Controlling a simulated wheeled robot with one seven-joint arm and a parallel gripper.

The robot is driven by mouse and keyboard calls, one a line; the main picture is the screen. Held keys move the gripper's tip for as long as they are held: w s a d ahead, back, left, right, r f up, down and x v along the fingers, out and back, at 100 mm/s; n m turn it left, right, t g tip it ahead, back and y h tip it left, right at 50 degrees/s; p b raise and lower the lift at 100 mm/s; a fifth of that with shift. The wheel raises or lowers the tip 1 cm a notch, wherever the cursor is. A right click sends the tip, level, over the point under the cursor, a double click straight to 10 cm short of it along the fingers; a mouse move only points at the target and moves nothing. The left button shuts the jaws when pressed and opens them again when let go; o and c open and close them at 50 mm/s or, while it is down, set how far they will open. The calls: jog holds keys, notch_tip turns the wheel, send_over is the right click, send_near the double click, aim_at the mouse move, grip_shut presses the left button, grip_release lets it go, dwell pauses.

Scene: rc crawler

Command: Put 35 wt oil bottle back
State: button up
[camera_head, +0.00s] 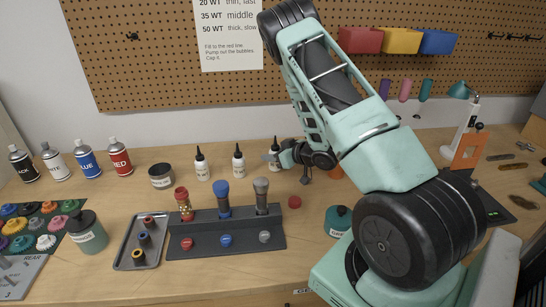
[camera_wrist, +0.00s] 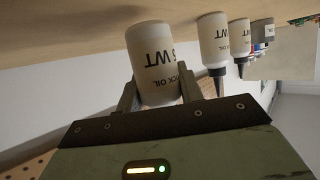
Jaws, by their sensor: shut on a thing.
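My gripper (camera_head: 272,157) is at the back of the bench, shut on a white bottle (camera_head: 275,147) with a dark tip. In the wrist view the bottle (camera_wrist: 156,45) sits between the two fingers (camera_wrist: 158,88), and its label reads "5 WT" with the first digit cut off. That view is upside down, with the bench top above. The bottle looks upright, with its base at or just over the bench; I cannot tell whether it touches. Two similar white bottles with black tips, a middle one (camera_head: 238,161) and a left one (camera_head: 201,166), stand in a row to its left.
A dark jar (camera_head: 161,176) and spray cans (camera_head: 121,159) stand farther left. A dark stand (camera_head: 190,236) with three shocks is in front of the bottles. A small red cap (camera_head: 295,202) lies right of it. The pegboard wall (camera_head: 150,60) rises behind.

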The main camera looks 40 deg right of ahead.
jog(key=shift+f, duration=0.7)
jog(key=shift+f, duration=0.15)
jog(key=o, duration=1)
jog(key=shift+o, duration=0.2)
jog(key=shift+s+r, duration=0.1)
jog(key=shift+r, duration=0.15)
jog(key=b+v, duration=0.3)
jog(key=v, duration=0.8)
jog(key=shift+s, duration=0.4)
jog(key=shift+r, duration=0.1)
